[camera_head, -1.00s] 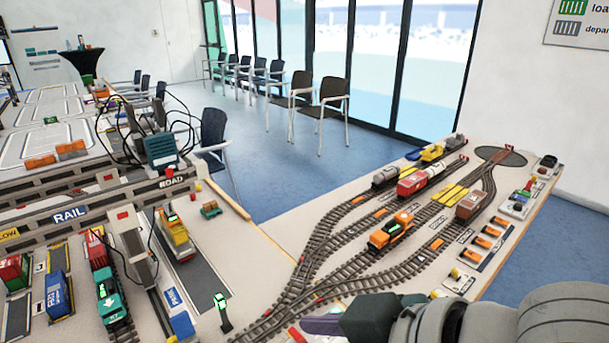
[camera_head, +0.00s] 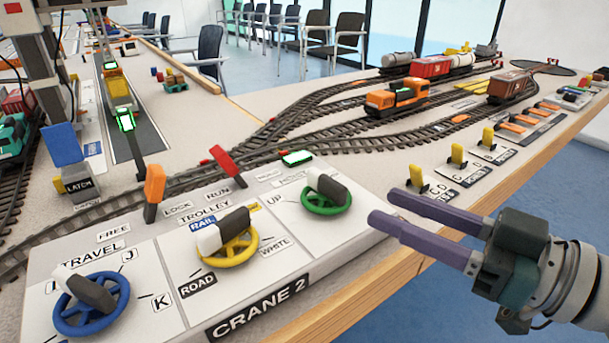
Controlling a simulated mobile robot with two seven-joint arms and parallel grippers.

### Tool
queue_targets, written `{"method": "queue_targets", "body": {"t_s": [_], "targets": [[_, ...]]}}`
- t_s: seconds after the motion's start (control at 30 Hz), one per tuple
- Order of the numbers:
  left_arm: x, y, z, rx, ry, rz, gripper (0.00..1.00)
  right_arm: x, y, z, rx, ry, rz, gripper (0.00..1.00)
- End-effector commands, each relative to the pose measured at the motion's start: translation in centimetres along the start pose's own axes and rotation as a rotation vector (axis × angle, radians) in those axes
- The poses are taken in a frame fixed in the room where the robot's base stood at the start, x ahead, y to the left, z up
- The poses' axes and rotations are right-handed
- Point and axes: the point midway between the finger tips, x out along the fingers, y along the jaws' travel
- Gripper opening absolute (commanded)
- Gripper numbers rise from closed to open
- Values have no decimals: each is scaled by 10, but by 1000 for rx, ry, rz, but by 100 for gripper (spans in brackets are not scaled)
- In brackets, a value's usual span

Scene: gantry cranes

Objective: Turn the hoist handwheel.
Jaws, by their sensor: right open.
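The Crane 2 panel (camera_head: 290,262) has three handwheels in a row. The green handwheel (camera_head: 325,208) at its right end has a black and white grip across it and an UP label on its left. I take it for the hoist wheel; the label above it is too small to read surely. The yellow handwheel (camera_head: 228,248) is under TROLLEY, the blue handwheel (camera_head: 90,303) under TRAVEL. My right gripper (camera_head: 382,206) is open and empty. Its two purple fingers point left at the green wheel, a short gap to its right. My left gripper is out of view.
An orange lever (camera_head: 154,185) and a red lever (camera_head: 226,161) stand at the panel's back edge. Several small yellow switches (camera_head: 456,153) line the table's right side. Model tracks with an orange locomotive (camera_head: 396,95) lie behind. The table's wooden edge runs under my right gripper.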

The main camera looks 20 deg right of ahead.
Motion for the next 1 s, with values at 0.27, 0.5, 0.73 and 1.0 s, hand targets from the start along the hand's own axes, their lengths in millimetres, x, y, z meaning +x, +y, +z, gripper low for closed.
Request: {"method": "queue_targets", "body": {"t_s": [0.27,0.5,0.73,1.0], "targets": [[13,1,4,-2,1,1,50,16,4,5,-4,24,-7,45],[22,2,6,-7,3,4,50,63,3,5,-5,25,-7,45],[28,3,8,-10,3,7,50,92,3,4,-4,21,-7,45],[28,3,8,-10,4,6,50,97,3,3,-4,19,-7,45]]}}
